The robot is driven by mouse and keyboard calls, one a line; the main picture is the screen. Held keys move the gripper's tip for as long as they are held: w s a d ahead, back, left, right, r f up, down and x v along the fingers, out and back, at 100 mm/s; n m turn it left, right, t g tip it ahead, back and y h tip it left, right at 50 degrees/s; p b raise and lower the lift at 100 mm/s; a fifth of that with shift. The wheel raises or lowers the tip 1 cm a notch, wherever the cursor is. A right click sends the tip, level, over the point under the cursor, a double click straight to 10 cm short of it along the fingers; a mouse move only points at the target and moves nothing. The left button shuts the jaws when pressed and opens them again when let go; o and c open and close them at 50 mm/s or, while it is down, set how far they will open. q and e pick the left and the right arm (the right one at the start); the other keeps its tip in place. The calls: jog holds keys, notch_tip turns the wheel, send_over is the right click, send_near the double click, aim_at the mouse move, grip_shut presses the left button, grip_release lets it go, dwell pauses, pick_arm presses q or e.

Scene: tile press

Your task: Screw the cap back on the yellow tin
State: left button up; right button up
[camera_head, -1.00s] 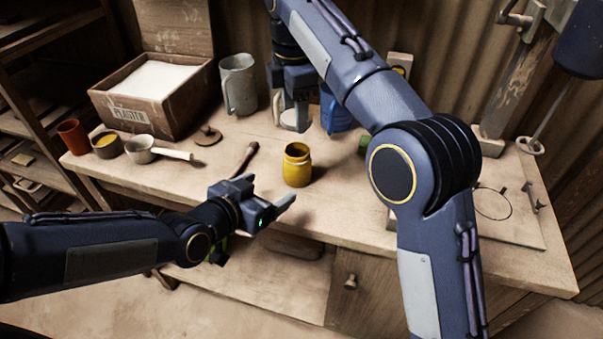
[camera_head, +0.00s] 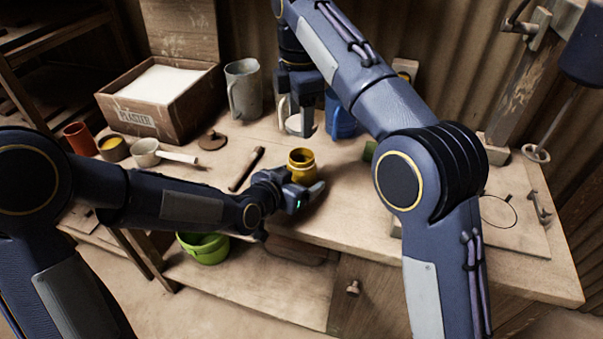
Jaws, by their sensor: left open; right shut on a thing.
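The yellow tin (camera_head: 302,161) stands upright and open-mouthed near the middle of the bench. My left gripper (camera_head: 303,187) is open at the near side of the tin, its fingers hiding part of the tin's lower body. I cannot tell whether they touch it. My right gripper (camera_head: 297,117) points down behind the tin, shut on a pale round cap (camera_head: 293,124). The cap is apart from the tin and appears above the bench.
A grey jug (camera_head: 243,92) and a blue container (camera_head: 340,121) stand at the back near my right gripper. A dark-handled tool (camera_head: 246,169) lies left of the tin. A plaster box (camera_head: 163,97) stands further left.

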pick_arm(q)
jog(key=shift+w+d+f, duration=0.2)
jog(key=shift+w+d, duration=0.05)
jog(key=shift+w, duration=0.15)
jog(key=c, duration=1.4)
jog(key=shift+c, duration=0.3)
pick_arm(e)
send_over(302, 170)
jog(key=w, duration=0.3)
jog(key=shift+s+a+f, duration=0.1)
jog(key=shift+f, duration=1.15)
jog(key=shift+s+a+f, duration=0.1)
jog(key=shift+f, duration=1.15)
jog(key=shift+f, duration=0.1)
jog(key=shift+f, duration=0.8)
jog(key=shift+f, duration=0.55)
